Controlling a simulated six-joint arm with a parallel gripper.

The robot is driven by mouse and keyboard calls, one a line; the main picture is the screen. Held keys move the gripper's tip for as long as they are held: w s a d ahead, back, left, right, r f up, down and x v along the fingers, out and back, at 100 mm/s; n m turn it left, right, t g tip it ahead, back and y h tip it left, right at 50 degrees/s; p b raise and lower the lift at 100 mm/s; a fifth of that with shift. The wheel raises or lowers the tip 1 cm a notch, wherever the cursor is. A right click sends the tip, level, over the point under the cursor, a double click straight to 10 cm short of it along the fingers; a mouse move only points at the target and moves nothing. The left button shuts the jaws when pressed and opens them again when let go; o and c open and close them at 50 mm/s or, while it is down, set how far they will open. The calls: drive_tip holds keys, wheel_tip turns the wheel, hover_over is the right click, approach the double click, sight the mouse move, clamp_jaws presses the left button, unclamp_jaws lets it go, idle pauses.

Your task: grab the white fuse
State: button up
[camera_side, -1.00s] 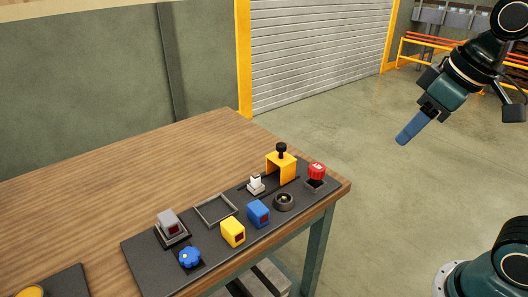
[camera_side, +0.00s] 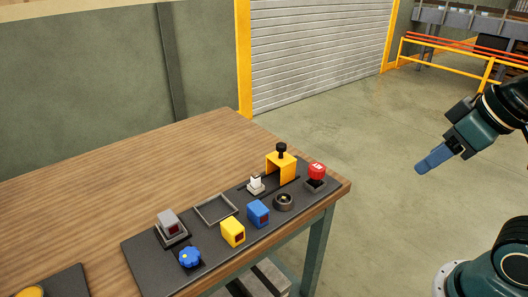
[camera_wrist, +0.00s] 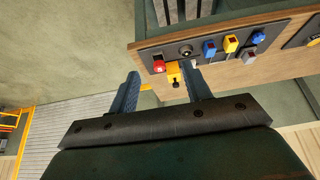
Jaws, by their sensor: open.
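The small white piece (camera_side: 256,183), which looks like the white fuse, stands upright on a dark base on the black panel (camera_side: 146,257), just left of the yellow bracket (camera_side: 272,164). My gripper (camera_side: 422,168) is in the air off the right side of the table, well away from the white piece. In the wrist view my gripper (camera_wrist: 161,71) has its two blue fingers spread with nothing held between them. I cannot make out the white piece in the wrist view; the right finger covers part of the panel there.
The bracket carries a black knob (camera_side: 281,148). Near it are a red button (camera_side: 316,170), a dark ring (camera_side: 284,201) and a blue block (camera_side: 258,213). Farther left are a yellow block (camera_side: 233,231), an empty tray (camera_side: 201,212), a grey block (camera_side: 168,221) and a blue knob (camera_side: 190,256).

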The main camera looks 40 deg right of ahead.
drive_tip(key=shift+c, duration=0.4)
drive_tip(key=w+d+f+m+t+h, duration=0.1)
drive_tip(key=w+f+m+t+h, duration=0.2)
drive_tip(key=w, duration=1.1)
drive_tip(key=n+t+y, duration=0.3)
drive_tip(key=t, duration=0.2)
hover_over(271, 198)
drive_tip(key=d, duration=0.1)
drive_tip(key=f, duration=1.5)
drive_tip(key=shift+s+f, duration=0.2)
drive_tip(key=shift+f, duration=0.05)
drive_tip(key=shift+a+f, duration=0.35)
drive_tip(key=shift+a, duration=0.15)
drive_tip(key=shift+w, duration=0.15)
